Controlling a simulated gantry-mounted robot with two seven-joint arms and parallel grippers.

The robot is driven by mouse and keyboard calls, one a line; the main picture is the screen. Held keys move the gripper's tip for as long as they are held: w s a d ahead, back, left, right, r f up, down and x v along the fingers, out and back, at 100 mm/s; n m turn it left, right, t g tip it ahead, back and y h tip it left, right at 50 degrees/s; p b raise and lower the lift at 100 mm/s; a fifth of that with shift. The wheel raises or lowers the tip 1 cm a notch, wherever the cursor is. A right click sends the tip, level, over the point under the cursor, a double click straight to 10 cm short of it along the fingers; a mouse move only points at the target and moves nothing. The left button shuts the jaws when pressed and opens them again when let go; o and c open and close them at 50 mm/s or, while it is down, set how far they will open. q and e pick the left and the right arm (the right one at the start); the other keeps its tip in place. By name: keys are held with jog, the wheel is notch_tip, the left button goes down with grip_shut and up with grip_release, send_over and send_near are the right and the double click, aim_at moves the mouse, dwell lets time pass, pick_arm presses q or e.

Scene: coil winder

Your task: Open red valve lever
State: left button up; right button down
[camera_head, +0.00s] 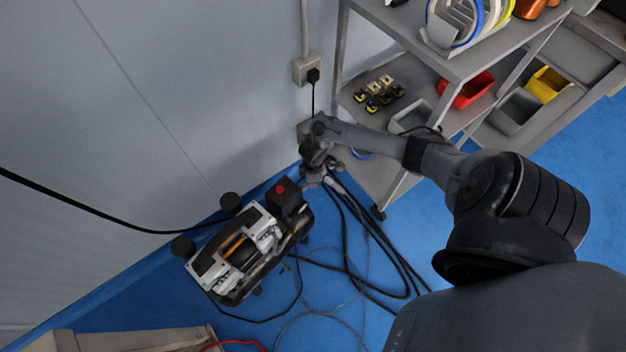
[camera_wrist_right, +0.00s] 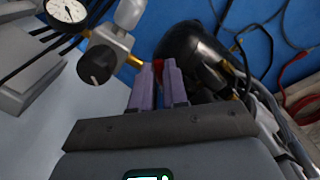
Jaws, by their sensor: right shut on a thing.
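My right gripper (camera_head: 318,170) reaches down by the wall, beside the shelf. In the right wrist view, its two purple fingers (camera_wrist_right: 158,72) are shut on a small red part at their tips, which I take to be the red valve lever. The fingers hide most of it. A brass fitting (camera_wrist_right: 134,60) lies just left of the fingertips, joined to a regulator with a black knob (camera_wrist_right: 97,65) and a round white gauge (camera_wrist_right: 68,10). In the head view the valve is too small and covered to make out. My left gripper is in neither view.
A compressor (camera_head: 245,250) with a red button (camera_head: 280,189) stands on the blue floor left of my gripper. Black hoses (camera_head: 355,235) lie on the floor. A grey shelf (camera_head: 400,170) with bins stands close on the right. A wall socket (camera_head: 307,69) is above.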

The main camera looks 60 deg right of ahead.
jog(key=shift+w+d+n, duration=0.1)
jog(key=shift+n, duration=0.2)
jog(key=shift+r+p, duration=0.1)
jog(key=shift+p, duration=0.25)
jog(key=shift+w+d+n+p, duration=0.2)
jog(key=shift+w+n, duration=0.1)
jog(key=shift+n, duration=1.05)
jog(key=shift+w+d+n+p, duration=0.1)
jog(key=shift+w+d+n, duration=0.2)
jog(key=shift+n, duration=1)
jog(key=shift+w+d+n+p, duration=0.15)
jog(key=shift+w+n, duration=0.2)
jog(key=shift+n, duration=1)
jog(key=c, duration=1.1)
grip_release()
jog(key=shift+a, duration=0.1)
jog(key=shift+c, duration=0.2)
